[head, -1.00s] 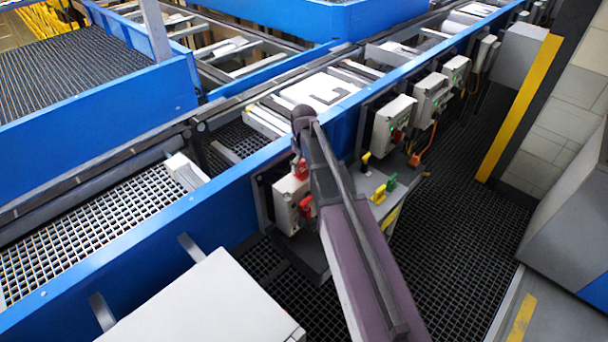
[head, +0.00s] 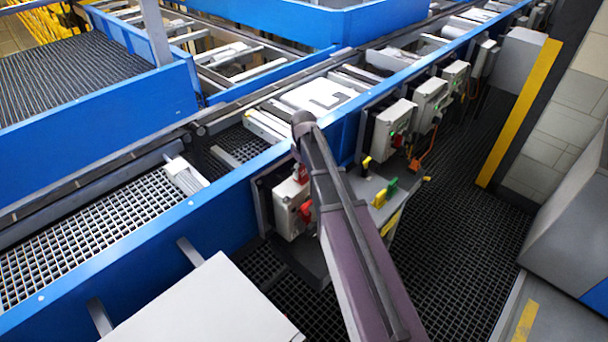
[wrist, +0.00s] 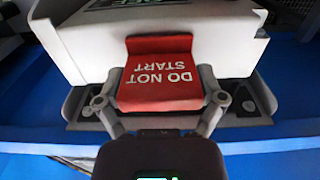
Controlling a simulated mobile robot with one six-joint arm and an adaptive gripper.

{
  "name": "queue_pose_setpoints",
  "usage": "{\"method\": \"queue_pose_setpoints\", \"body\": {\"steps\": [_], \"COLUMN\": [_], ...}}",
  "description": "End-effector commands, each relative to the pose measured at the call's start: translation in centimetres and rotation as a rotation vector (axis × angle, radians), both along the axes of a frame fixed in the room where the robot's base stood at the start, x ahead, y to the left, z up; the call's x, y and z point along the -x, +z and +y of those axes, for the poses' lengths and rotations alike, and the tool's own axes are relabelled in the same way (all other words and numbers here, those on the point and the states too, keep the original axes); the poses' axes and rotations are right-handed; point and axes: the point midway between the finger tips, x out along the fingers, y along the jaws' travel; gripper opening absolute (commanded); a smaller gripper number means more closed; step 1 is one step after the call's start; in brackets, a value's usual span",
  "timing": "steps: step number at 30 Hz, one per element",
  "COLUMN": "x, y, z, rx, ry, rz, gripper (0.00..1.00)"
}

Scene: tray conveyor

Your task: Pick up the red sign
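The red sign (wrist: 160,75) reads "DO NOT START" in white letters, upside down in the wrist view. It sits at the front of a white control box (wrist: 90,45). My gripper (wrist: 161,88) straddles the sign, with one grey finger close along each side. The fingers are spread wide; any contact with the sign is too fine to see. In the head view, my arm covers the gripper and part of the box (head: 283,208). Red parts show beside the arm there, but which one is the sign is unclear.
A blue conveyor wall (head: 120,262) runs diagonally behind the box. Several more grey control boxes (head: 390,130) line it to the right. A shelf with yellow and green knobs (head: 390,187) is right of my arm. A dark grating floor (head: 455,240) is clear.

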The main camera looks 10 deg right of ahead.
Motion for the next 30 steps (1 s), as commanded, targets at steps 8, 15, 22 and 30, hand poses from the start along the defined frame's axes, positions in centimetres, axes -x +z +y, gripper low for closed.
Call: {"method": "queue_pose_setpoints", "body": {"steps": [8, 15, 22, 30], "x": [0.0, 0.0, 0.0, 1.2], "y": [0.0, 0.5, 2.0, 3.9], "z": [0.0, 0.0, 0.0, -0.4], "rx": [0.0, 0.0, 0.0, 0.0], "ry": [0.0, -0.001, -0.001, -0.002], "rz": [0.0, 0.0, 0.0, 0.0], "gripper": [0.34, 0.34, 0.34, 0.34]}}
